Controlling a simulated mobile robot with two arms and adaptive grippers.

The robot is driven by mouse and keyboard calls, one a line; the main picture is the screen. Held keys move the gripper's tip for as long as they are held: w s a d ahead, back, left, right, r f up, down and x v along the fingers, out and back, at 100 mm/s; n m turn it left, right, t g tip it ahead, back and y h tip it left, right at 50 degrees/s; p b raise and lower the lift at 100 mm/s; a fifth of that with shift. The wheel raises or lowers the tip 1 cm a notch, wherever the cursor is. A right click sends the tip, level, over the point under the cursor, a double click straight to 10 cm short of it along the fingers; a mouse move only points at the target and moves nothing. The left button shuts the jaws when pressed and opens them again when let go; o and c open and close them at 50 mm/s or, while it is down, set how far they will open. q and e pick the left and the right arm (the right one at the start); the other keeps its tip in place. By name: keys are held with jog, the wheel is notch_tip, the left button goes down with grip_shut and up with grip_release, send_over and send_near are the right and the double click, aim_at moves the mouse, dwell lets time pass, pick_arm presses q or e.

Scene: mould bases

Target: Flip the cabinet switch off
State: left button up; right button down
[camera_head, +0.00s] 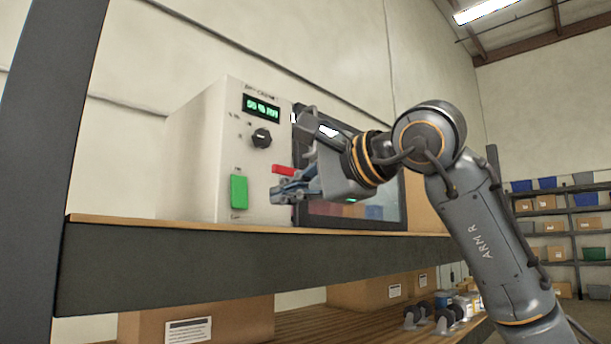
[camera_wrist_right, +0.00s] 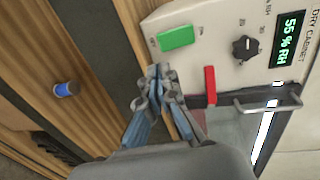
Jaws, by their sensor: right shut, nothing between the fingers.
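The white dry cabinet (camera_head: 195,150) stands on a shelf, with a lit green display (camera_head: 261,107) and a black knob (camera_head: 261,138) on its front panel. A green switch (camera_head: 239,192) sits low on the panel; it also shows in the wrist view (camera_wrist_right: 176,38). A red handle-like piece (camera_wrist_right: 210,85) is beside the door edge. My right gripper (camera_head: 277,193) is shut and empty, in front of the panel to the right of the green switch. In the wrist view its fingertips (camera_wrist_right: 158,72) are just below the switch, apparently apart from it. My left gripper is not in view.
The shelf edge (camera_head: 260,270) runs beneath the cabinet. The cabinet's dark glass door (camera_head: 390,205) and its metal handle (camera_wrist_right: 268,104) are close to my right gripper. Cardboard boxes (camera_head: 245,318) stand on the lower shelf. A dark upright (camera_head: 45,150) is at left.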

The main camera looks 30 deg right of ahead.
aim_at(245, 209)
jog(key=p+x, duration=0.2)
jog(key=x, duration=0.4)
jog(key=shift+w+r, duration=0.1)
jog(key=shift+w, duration=0.05)
jog(key=shift+w+a+p, duration=0.25)
jog(key=shift+w+p, duration=0.05)
jog(key=shift+w, duration=0.25)
jog(key=shift+f, duration=0.25)
jog(key=shift+w+a+f+t+b, duration=0.15)
jog(key=shift+w+f+t+b, duration=0.3)
jog(key=shift+b, duration=0.75)
jog(key=shift+s+r, duration=0.1)
jog(key=shift+r, duration=0.2)
